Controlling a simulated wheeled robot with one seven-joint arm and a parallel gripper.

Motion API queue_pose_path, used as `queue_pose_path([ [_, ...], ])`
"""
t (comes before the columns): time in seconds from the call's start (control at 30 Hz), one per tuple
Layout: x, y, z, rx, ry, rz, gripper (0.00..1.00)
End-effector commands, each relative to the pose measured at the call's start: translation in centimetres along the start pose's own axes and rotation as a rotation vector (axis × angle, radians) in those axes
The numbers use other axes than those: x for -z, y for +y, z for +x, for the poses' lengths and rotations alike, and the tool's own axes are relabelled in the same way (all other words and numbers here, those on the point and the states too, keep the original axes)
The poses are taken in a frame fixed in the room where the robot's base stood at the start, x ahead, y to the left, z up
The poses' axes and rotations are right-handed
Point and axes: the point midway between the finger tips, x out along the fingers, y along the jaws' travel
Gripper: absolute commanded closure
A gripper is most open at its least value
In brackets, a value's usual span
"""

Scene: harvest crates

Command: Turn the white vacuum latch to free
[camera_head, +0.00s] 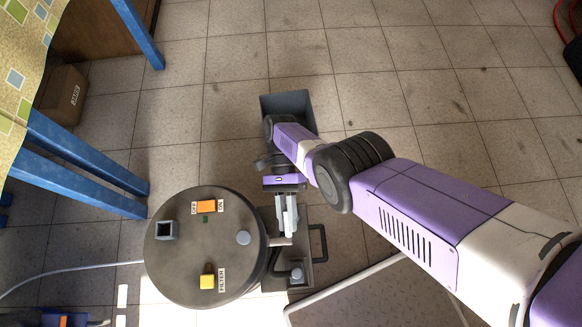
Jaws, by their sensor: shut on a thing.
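The vacuum (185,262) is a round dark grey drum seen from above, at the lower left of centre. On its lid are an orange OFF/ON switch (206,206), a yellow FILTER knob (207,281), a grey round knob (243,237) and a square port (167,230). A pale latch (279,241) sticks out at the drum's right edge. My gripper (287,228) reaches down beside the drum, with its pale fingers shut on the latch. The fingers partly hide the latch, and its exact angle is hard to tell.
A grey open bin (287,101) stands behind my wrist. A dark box-like part with a handle (319,243) adjoins the drum's right side. Blue table legs (75,180) stand at left, a white-edged panel (375,300) lies at lower right.

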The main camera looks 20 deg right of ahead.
Motion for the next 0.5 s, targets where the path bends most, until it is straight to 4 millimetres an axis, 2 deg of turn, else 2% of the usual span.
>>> queue_pose_path([
  [0.47, 0.06, -0.14, 0.07, -0.003, -0.003, 0.001, 1.00],
  [0.5, 0.07, -0.13, 0.07, -0.003, -0.003, 0.001, 0.79],
])
